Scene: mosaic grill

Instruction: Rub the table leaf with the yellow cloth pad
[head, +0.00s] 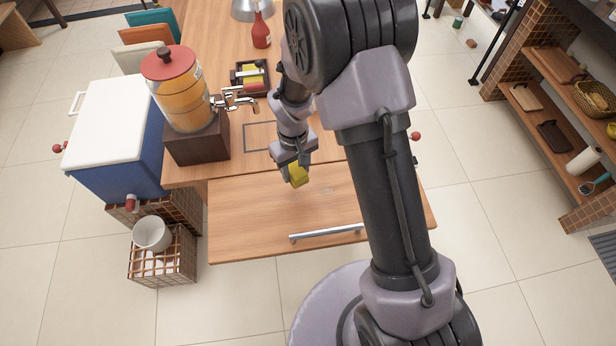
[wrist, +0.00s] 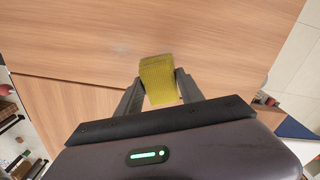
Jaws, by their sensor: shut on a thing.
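The yellow cloth pad (head: 299,175) is held by my gripper (head: 296,168), over the back middle part of the table leaf. In the wrist view the pad (wrist: 158,79) sits between the two fingers of my gripper (wrist: 160,88), which are shut on it. The table leaf (head: 250,220) is a light wood panel at the front of the table, with a metal bar handle (head: 327,233) near its front edge. In the wrist view the leaf (wrist: 200,30) shows a faint greyish smudge (wrist: 121,48) left of the pad. I cannot tell whether the pad touches the leaf.
A drink dispenser (head: 178,90) on a dark wood block (head: 197,140) stands left of the arm, its tap pointing right. A small dark caddy (head: 250,78) and a red bottle (head: 261,30) stand farther back. A blue cooler (head: 115,135) is at the left. The leaf's left part is clear.

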